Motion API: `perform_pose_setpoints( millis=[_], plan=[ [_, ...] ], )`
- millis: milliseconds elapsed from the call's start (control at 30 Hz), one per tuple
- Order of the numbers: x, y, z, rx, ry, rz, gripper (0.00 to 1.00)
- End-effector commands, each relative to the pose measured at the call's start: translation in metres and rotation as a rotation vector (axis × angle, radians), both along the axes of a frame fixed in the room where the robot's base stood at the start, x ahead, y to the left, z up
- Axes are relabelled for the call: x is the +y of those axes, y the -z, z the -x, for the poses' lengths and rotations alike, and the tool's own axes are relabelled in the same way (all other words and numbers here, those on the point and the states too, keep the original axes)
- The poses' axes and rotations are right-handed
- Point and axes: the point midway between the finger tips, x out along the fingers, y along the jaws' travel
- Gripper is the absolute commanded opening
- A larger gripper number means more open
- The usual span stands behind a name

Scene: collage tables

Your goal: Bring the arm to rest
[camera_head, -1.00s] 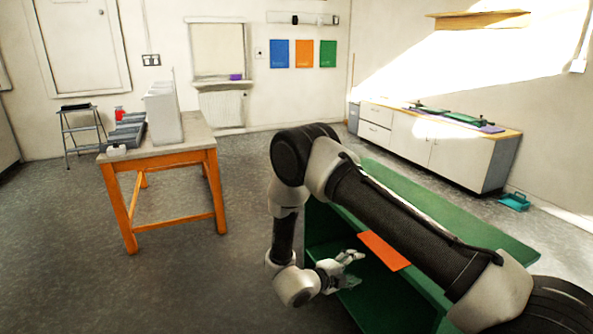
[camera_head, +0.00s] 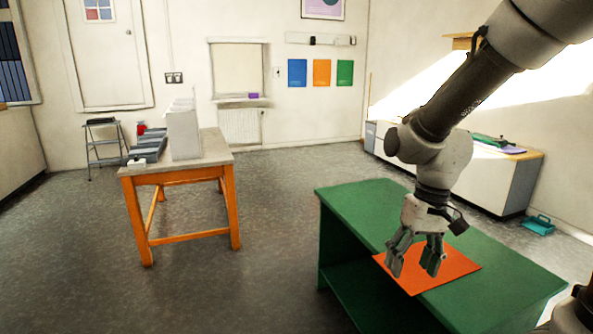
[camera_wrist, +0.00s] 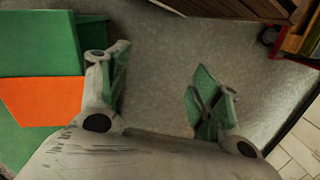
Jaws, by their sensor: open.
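My gripper (camera_head: 416,262) is open and empty in the head view, pointing down in front of the green table (camera_head: 356,207) and the orange sheet (camera_head: 452,268) on it. Its height above the tabletop is hard to tell. In the wrist view, my gripper (camera_wrist: 158,95) shows its two fingers spread apart with only grey floor between them. The green table (camera_wrist: 38,42) and the orange sheet (camera_wrist: 42,100) are at the left of the wrist view. My arm comes in from the upper right of the head view and bends down at the elbow.
An orange-legged table (camera_head: 210,150) with grey trays (camera_head: 148,147) and a pale upright box (camera_head: 184,133) stands at the left. A step stool (camera_head: 104,146) is behind it. A low white cabinet (camera_head: 495,178) lines the right wall. Grey floor (camera_head: 235,290) is open between the tables.

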Motion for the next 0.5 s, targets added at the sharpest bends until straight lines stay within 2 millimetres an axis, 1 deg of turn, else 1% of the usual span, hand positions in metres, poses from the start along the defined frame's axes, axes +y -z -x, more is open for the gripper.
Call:
perform_pose_setpoints(
  millis=[33,100,200,300,400,500],
  plan=[
    [-0.02,-0.019,0.014,-0.023,-0.021,0.017,0.64],
    [-0.046,-0.042,0.033,-0.054,-0.04,0.05,0.64],
    [-0.077,-0.069,0.057,-0.128,-0.026,0.09,0.64],
    [-0.099,-0.091,0.071,-0.239,0.013,0.111,0.64],
    [-0.111,-0.109,0.083,-0.338,0.067,0.107,0.64],
    [-0.118,-0.126,0.089,-0.416,0.109,0.105,0.64]
  ],
)
